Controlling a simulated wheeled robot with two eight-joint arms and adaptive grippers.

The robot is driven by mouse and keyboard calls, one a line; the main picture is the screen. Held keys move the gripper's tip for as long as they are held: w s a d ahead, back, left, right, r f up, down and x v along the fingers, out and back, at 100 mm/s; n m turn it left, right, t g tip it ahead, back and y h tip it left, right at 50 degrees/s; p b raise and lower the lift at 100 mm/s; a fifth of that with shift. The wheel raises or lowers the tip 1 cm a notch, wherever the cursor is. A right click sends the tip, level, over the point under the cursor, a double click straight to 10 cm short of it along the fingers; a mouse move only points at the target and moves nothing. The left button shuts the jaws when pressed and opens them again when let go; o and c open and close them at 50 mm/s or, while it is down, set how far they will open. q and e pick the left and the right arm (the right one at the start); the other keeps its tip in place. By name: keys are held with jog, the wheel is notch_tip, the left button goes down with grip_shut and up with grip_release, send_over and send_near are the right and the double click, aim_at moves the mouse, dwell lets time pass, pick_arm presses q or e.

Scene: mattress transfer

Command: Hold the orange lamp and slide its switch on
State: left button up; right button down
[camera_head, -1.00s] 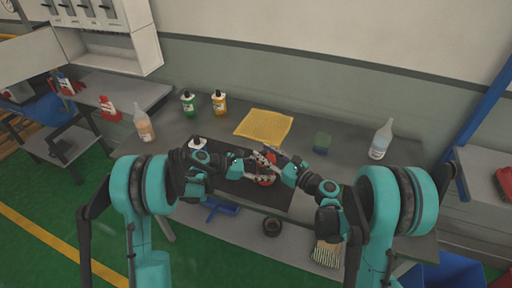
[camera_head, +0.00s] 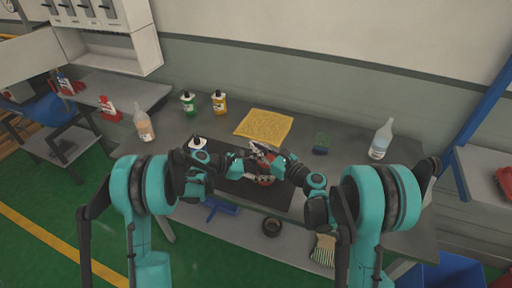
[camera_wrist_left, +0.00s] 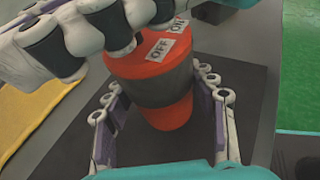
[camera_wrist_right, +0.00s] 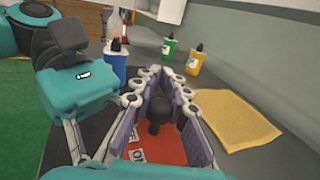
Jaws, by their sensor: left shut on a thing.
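The orange lamp (camera_head: 267,180) is over the dark mat on the workbench. In the left wrist view the lamp (camera_wrist_left: 168,112) has a grey band and white OFF and ON labels on its top. My left gripper (camera_head: 252,166) is shut on the lamp, with fingers on both sides of its body (camera_wrist_left: 163,92). My right gripper (camera_head: 262,150) is over the lamp's top. In the right wrist view its fingers (camera_wrist_right: 160,108) are apart, with the dark switch knob (camera_wrist_right: 159,116) between them. Whether they touch the knob is unclear.
A yellow cloth (camera_head: 264,124) lies behind the grippers on the grey workbench (camera_head: 345,185). Green (camera_head: 188,104) and yellow (camera_head: 219,102) bottles stand at the back.

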jog(key=shift+s+d, duration=0.2)
jog(key=shift+d, duration=0.4)
jog(key=shift+s+d, duration=0.15)
jog(key=shift+d, duration=0.4)
pick_arm(q)
jog(key=shift+a, duration=0.1)
pick_arm(e)
jog(key=c, duration=1.5)
grip_release()
jog(key=shift+c, duration=0.2)
jog(key=v, duration=1.2)
jog(key=shift+a, duration=0.1)
pick_arm(q)
jog(key=o, duration=1.6)
